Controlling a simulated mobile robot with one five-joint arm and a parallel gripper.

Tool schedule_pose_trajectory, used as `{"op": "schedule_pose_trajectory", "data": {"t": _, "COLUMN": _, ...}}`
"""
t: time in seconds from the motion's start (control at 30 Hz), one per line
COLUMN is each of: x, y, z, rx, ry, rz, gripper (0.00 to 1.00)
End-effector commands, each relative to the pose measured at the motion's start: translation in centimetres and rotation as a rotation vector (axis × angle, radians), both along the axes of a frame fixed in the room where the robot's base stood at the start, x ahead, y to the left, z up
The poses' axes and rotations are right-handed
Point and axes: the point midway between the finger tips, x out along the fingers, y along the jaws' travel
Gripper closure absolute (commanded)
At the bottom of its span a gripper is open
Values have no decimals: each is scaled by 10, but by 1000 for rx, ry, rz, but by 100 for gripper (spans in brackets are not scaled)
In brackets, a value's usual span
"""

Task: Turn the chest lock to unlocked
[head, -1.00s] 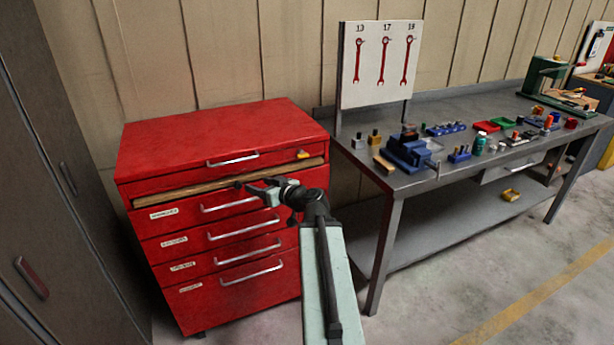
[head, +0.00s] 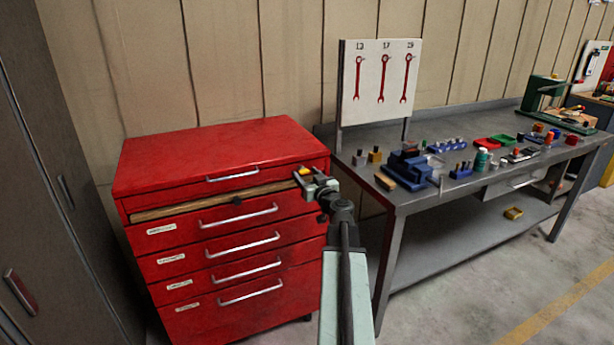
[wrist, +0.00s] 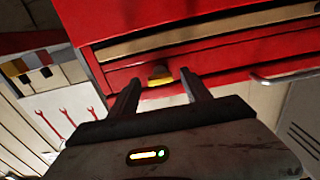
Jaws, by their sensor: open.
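The red chest (head: 215,150) stands against the wall at left in the head view. Its lock, a small yellow knob (head: 304,171), sits at the right end of the top drawer front. My gripper (head: 311,180) is open in front of it and partly covers it. In the wrist view the lock (wrist: 160,82) is a yellow piece with a dark part, lying between the two dark fingers of my gripper (wrist: 160,80). I cannot tell whether the fingers touch it, or which way the lock is set.
A wooden strip (head: 190,206) with a dark knob runs across the chest below the top drawer. Several drawers with metal handles lie under it. A grey workbench (head: 450,185) with a blue vise (head: 408,168) and small parts stands close at right. A dark cabinet (head: 50,180) stands at left.

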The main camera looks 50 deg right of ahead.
Motion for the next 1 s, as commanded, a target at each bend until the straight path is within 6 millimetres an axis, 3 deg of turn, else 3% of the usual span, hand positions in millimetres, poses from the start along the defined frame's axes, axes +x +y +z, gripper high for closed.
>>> {"op": "schedule_pose_trajectory", "data": {"t": 0.2, "x": 2, "y": -1, "z": 0, "rx": 0, "ry": 0, "rz": 0, "gripper": 44}}
{"op": "schedule_pose_trajectory", "data": {"t": 0.27, "x": 1, "y": -1, "z": 0, "rx": 0, "ry": 0, "rz": 0, "gripper": 58}}
{"op": "schedule_pose_trajectory", "data": {"t": 0.4, "x": 1, "y": -1, "z": 0, "rx": 0, "ry": 0, "rz": 0, "gripper": 96}}
{"op": "schedule_pose_trajectory", "data": {"t": 0.43, "x": 1, "y": -1, "z": 0, "rx": 0, "ry": 0, "rz": 0, "gripper": 100}}
{"op": "schedule_pose_trajectory", "data": {"t": 0.77, "x": 1, "y": -1, "z": 0, "rx": 41, "ry": -16, "rz": 0, "gripper": 100}}
{"op": "schedule_pose_trajectory", "data": {"t": 1.0, "x": 1, "y": -1, "z": 0, "rx": 176, "ry": -71, "rz": 0, "gripper": 100}}
